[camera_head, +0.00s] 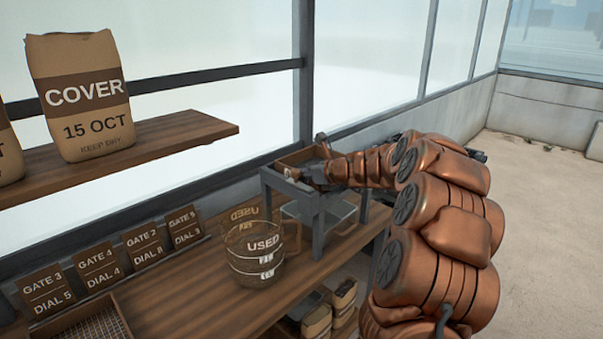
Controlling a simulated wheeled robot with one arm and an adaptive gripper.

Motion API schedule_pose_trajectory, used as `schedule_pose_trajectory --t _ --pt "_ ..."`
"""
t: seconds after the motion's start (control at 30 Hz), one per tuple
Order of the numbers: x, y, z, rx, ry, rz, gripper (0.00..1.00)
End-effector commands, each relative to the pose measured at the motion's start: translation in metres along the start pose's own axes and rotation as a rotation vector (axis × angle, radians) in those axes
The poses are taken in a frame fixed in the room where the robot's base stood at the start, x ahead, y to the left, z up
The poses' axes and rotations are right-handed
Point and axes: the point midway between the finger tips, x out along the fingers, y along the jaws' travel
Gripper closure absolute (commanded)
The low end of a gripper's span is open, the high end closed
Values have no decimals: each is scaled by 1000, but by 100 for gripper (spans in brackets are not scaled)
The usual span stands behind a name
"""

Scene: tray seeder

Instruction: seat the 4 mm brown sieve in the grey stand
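The grey stand (319,228) stands on the wooden bench in the middle of the head view, below the window. A brown-framed sieve (297,156) shows at the top of the stand, within its upper frame. My arm reaches in from the right, and my gripper (314,172) is at the sieve's near right side. The gripper and wrist hide much of the sieve. I cannot tell whether the fingers are closed on its rim, or whether it lies flat on the stand. No size mark on it is readable.
A clear bin marked USED (256,262) stands just left of the stand. Another mesh-bottomed wooden frame (92,331) lies at the lower left. Gate and dial cards (144,247) line the bench back. A COVER bag (80,96) stands on the upper shelf (180,131). Sacks (317,322) sit below.

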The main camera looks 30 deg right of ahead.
Motion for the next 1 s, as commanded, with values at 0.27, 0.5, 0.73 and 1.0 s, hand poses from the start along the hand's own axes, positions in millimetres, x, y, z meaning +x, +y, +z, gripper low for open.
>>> schedule_pose_trajectory --t 0.27,0.5,0.73,1.0 --pt "0 0 0 -1 0 0 100" --pt "0 0 -1 -1 0 0 69" --pt "1 1 -1 -1 1 1 63" --pt "-6 0 -1 -1 1 0 63"
